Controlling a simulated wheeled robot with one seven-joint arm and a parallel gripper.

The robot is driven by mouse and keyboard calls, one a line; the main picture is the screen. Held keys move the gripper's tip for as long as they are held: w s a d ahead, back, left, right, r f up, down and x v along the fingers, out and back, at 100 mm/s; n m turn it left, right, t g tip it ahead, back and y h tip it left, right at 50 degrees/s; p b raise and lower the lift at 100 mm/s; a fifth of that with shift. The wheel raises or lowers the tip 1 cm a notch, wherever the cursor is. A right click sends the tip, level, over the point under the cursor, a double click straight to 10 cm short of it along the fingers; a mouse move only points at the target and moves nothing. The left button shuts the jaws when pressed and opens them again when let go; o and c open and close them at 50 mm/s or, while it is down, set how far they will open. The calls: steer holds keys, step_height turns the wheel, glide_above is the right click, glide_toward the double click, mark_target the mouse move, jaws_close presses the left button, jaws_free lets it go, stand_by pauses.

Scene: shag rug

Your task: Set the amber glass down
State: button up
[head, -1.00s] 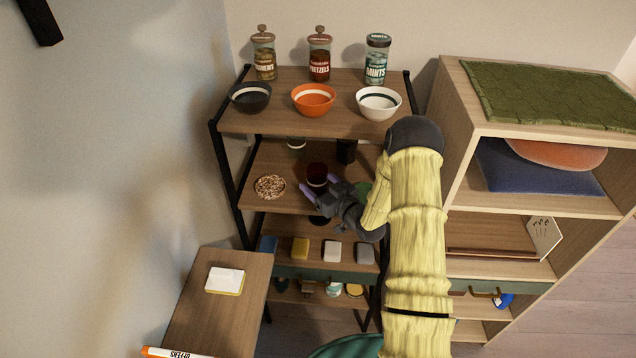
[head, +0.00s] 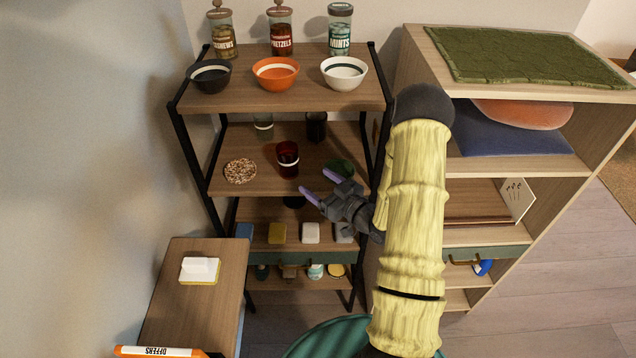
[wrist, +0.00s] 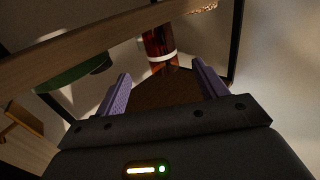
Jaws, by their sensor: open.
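The amber glass (head: 288,160), dark red-brown, stands upright on the second shelf (head: 262,190) of the black-framed rack, near the front edge. In the wrist view the amber glass (wrist: 158,40) shows beyond the fingers with a pale band. My gripper (head: 313,182) is open and empty, in front of and to the right of the glass. Its two purple fingers (wrist: 160,82) are apart from the glass with a gap between.
On the same shelf are a speckled round mat (head: 240,171), a clear glass (head: 263,125), a black cup (head: 316,126) and a green dish (head: 340,168). Bowls and jars fill the top shelf above. A rack post (head: 372,140) stands right of the green dish.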

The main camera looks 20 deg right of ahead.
stand_by(0.3)
steer(key=s+a+r+m+g+h, duration=0.2)
steer(key=s+g, duration=0.4)
steer(key=s, duration=0.3)
steer(key=s+a+r+m+g+h, duration=0.3)
steer(key=s+r+g+h, duration=0.2)
steer(key=s, duration=0.5)
steer(key=shift+s+a+r+g+h, duration=0.2)
steer(key=shift+a+r+g+h, duration=0.3)
steer(key=shift+g, duration=0.7)
steer(key=shift+d+f, duration=0.1)
steer(key=shift+c, duration=0.2)
